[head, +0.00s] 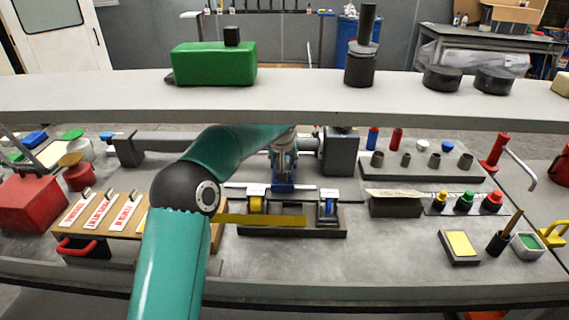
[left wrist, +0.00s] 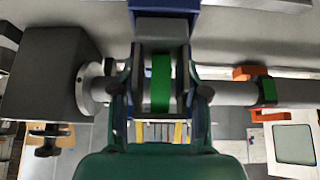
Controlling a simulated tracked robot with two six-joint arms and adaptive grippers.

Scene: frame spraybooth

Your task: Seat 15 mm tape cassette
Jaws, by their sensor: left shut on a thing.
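My left gripper (head: 284,172) reaches over the bench at the middle of the head view. In the left wrist view my left gripper (left wrist: 161,100) is shut on a cassette with a grey body and a green tape roll (left wrist: 160,85) between the fingers. A blue part (head: 285,184) shows below the gripper in the head view. A dark holder (head: 290,233) stands in front with a yellow-tape cassette (head: 256,204) at its left and a blue-tape cassette (head: 327,208) at its right. A gap lies between them. Whether the held cassette touches anything is unclear. My right gripper is not in view.
A grey shelf (head: 300,98) crosses above the bench. A horizontal bar with a grey block (head: 341,152) runs behind the gripper. A yellow strip (head: 262,220) lies across the holder's front. Capped bottles (head: 464,202) stand right. The front bench (head: 330,265) is clear.

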